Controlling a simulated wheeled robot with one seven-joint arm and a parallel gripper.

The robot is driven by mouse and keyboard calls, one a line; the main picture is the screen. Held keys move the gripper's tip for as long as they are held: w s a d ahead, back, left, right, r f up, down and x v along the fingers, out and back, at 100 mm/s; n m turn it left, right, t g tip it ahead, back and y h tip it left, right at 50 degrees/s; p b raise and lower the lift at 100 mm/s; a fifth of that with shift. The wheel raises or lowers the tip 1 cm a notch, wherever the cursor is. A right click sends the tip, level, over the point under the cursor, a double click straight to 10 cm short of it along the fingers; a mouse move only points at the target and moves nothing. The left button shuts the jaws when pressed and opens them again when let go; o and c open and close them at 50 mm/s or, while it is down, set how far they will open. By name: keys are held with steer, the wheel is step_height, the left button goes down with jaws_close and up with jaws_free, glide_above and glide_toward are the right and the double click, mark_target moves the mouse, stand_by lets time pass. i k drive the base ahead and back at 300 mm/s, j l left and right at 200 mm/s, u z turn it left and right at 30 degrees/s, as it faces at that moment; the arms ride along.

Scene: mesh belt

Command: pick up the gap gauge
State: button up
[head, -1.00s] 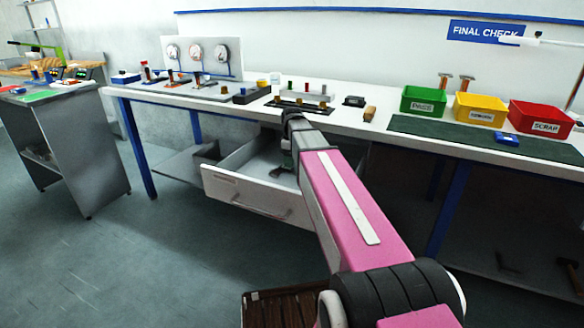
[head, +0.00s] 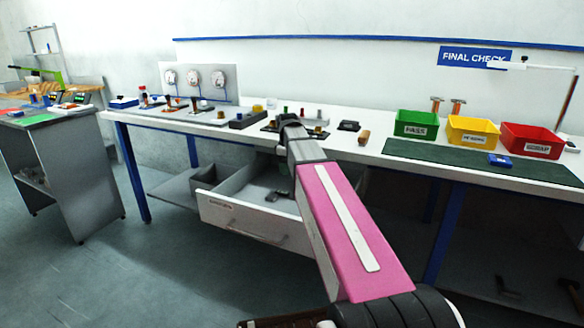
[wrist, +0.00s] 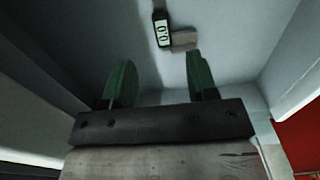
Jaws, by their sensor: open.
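The gap gauge (wrist: 161,31) shows in the wrist view as a small dark body with a pale display reading like 0.0. A grey-brown block (wrist: 184,40) touches or adjoins its right side; I cannot tell whether it is part of the gauge. It lies on the floor of the open drawer (head: 245,219). My gripper (wrist: 159,64) is open, with two green fingers apart and nothing between them. The gauge is beyond the fingertips, toward the top of the picture. In the head view my arm hides the gripper.
Drawer walls (wrist: 38,58) rise at both sides of my gripper. The workbench (head: 375,148) above the drawer carries fixtures and small parts. Green (head: 416,124), yellow (head: 471,132) and red (head: 531,140) bins stand at its right. Floor in front of the drawer is clear.

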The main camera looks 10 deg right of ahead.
mark_target(505, 162)
steer(key=k+l, duration=0.15)
steer(key=k, duration=0.35)
steer(key=k+l, duration=0.1)
steer(key=k, duration=0.4)
steer(key=k+l, duration=0.15)
steer(key=k, duration=0.3)
